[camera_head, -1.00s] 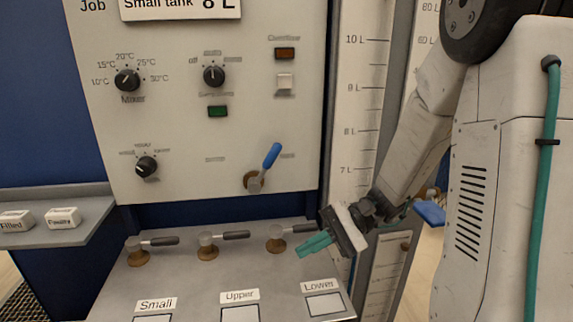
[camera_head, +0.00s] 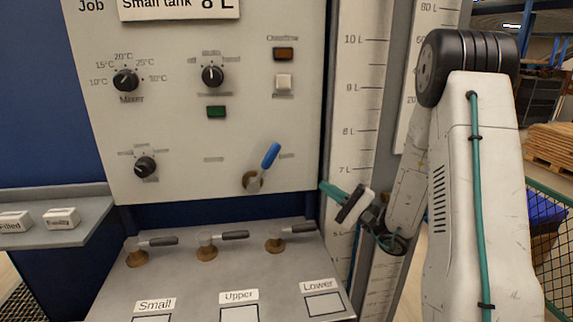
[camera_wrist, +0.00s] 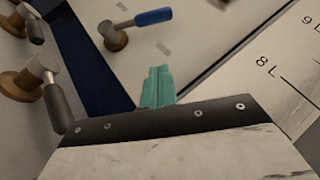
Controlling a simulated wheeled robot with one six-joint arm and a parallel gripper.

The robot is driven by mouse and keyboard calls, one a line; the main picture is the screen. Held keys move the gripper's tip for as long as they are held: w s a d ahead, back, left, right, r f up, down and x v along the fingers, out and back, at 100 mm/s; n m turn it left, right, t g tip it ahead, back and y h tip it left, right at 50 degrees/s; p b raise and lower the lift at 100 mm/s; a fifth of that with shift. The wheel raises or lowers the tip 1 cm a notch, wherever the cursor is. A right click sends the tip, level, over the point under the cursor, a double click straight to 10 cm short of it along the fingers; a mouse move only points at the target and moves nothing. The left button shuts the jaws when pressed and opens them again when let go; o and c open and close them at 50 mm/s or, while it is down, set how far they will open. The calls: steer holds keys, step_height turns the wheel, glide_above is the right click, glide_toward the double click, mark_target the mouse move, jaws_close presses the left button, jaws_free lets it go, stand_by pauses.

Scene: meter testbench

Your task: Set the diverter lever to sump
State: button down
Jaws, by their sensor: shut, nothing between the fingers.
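The diverter lever (camera_head: 270,156) has a blue handle on a metal pivot, low on the white panel. Its handle tilts up and to the right. In the wrist view its blue handle (camera_wrist: 153,17) is near the top, ahead of my gripper. My gripper (camera_head: 329,189) has teal fingers, shut and empty, to the right of the lever and a little lower, apart from it. The teal fingers also show in the wrist view (camera_wrist: 158,80). The small labels on either side of the lever are too blurred to read.
Several valves with dark handles, one by the right end (camera_head: 276,243), stand on the grey bench (camera_head: 190,275) below. A graduated level scale (camera_head: 357,100) rises right of the panel, behind my gripper. A grey shelf (camera_head: 90,212) with two labelled blocks is at left.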

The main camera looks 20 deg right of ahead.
mark_target(287, 163)
steer(key=x, duration=0.9)
steer(key=shift+w+a+r, duration=0.1)
steer(key=shift+w+a, duration=0.05)
steer(key=shift+a, duration=0.1)
steer(key=shift+w+a+r, duration=0.1)
steer(key=shift+a+r, duration=0.2)
steer(key=shift+a, duration=0.25)
steer(key=shift+w+a+r, duration=0.1)
steer(key=shift+a+r, duration=0.25)
steer(key=shift+a, duration=0.2)
steer(key=shift+w+a+r, duration=0.1)
steer(key=shift+a+r, duration=0.3)
steer(key=shift+a, duration=0.35)
steer(key=shift+r, duration=0.1)
